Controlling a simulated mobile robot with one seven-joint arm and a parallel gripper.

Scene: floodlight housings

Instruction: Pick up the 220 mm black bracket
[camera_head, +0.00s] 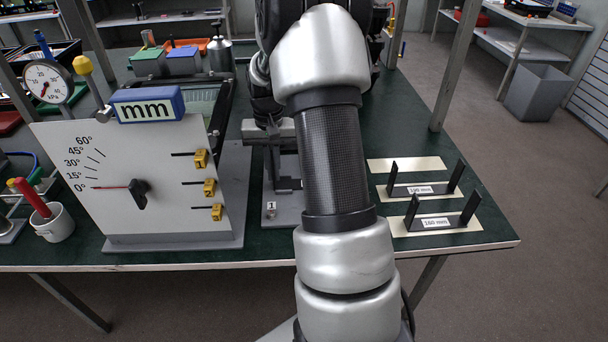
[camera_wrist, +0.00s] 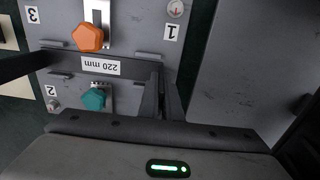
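The black bracket marked "220 mm" (camera_wrist: 60,63) lies across a grey plate (camera_wrist: 140,28) with stations numbered 1, 2 and 3 in the wrist view. Its label reads upside down. One dark end reaches the left edge of the wrist view, and the other is at the fingers. My gripper (camera_wrist: 162,90) has two dark fingers close together at that right end. I cannot tell whether they press on the bracket's upright. In the head view my arm hides most of the plate (camera_head: 284,212) and the fingers.
An orange knob (camera_wrist: 88,38) and a teal knob (camera_wrist: 94,99) sit on either side of the bracket. Two smaller black brackets, one marked 160 mm (camera_head: 440,223), stand at right beside an empty cream strip (camera_head: 405,164). A gauge board (camera_head: 130,215) stands at left.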

